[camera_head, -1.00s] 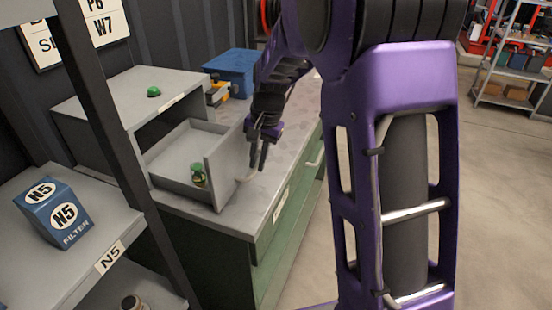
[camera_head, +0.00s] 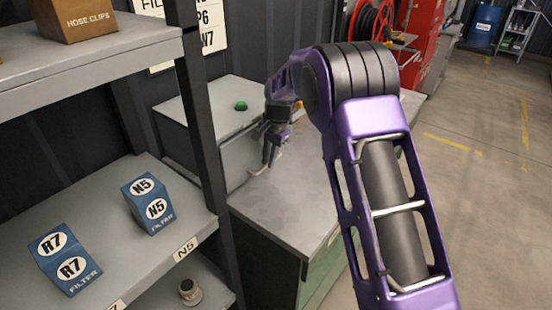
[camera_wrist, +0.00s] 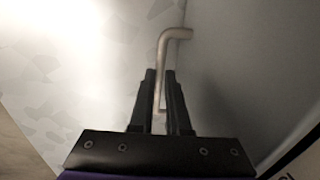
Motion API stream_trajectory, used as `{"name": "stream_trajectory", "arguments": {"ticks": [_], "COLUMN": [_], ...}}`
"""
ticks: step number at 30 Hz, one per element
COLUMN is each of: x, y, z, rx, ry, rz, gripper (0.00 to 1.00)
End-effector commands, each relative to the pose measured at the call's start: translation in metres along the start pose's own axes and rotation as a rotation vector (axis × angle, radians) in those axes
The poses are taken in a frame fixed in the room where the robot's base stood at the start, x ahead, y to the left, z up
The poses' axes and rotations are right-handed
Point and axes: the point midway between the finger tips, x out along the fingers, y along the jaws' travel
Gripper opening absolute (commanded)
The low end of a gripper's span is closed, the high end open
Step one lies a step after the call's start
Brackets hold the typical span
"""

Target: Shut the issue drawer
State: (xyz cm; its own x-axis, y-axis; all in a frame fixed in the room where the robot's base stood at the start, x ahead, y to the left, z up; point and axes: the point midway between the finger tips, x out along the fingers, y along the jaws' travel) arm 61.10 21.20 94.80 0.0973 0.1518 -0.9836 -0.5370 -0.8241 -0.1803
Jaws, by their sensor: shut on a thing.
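The issue drawer's grey front (camera_head: 240,158) is at the face of the grey cabinet (camera_head: 207,97) on the bench, with no drawer interior visible. I cannot tell whether a small gap is left at its edge. Its pale bent bar handle (camera_wrist: 170,48) sticks out from the front. My gripper (camera_head: 270,162) is at the handle in the head view. In the wrist view my gripper (camera_wrist: 161,100) has its two dark fingers on either side of the bar, closed on it. The green-topped item seen in the drawer earlier is hidden now.
A green button (camera_head: 241,106) is on the cabinet top. The bench top (camera_head: 290,205) in front of the drawer is clear. A shelf post (camera_head: 203,125) and a shelf with blue filter boxes (camera_head: 150,203) stand close at the left. A hose reel (camera_head: 370,32) is behind.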

Motion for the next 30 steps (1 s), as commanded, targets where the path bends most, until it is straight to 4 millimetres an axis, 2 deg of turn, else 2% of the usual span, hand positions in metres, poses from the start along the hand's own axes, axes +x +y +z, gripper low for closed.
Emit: {"name": "stream_trajectory", "arguments": {"ticks": [1, 11, 12, 14, 23, 26, 30], "x": [-0.001, -0.002, -0.002, -0.002, -0.005, -0.016, -0.044], "y": [-0.006, -0.009, -0.009, -0.008, -0.006, -0.006, -0.006], "z": [0.001, 0.001, 0.001, 0.001, 0.0, 0.0, 0.0], "rx": [-0.002, -0.002, -0.002, -0.002, -0.001, -0.001, -0.001], "ry": [0.003, 0.005, 0.005, 0.005, 0.004, 0.006, 0.006], "rz": [-0.01, -0.016, -0.017, -0.016, -0.012, -0.013, -0.013], "gripper": [0.0, 0.0, 0.18, 0.27, 0.27, 0.27, 0.27]}}
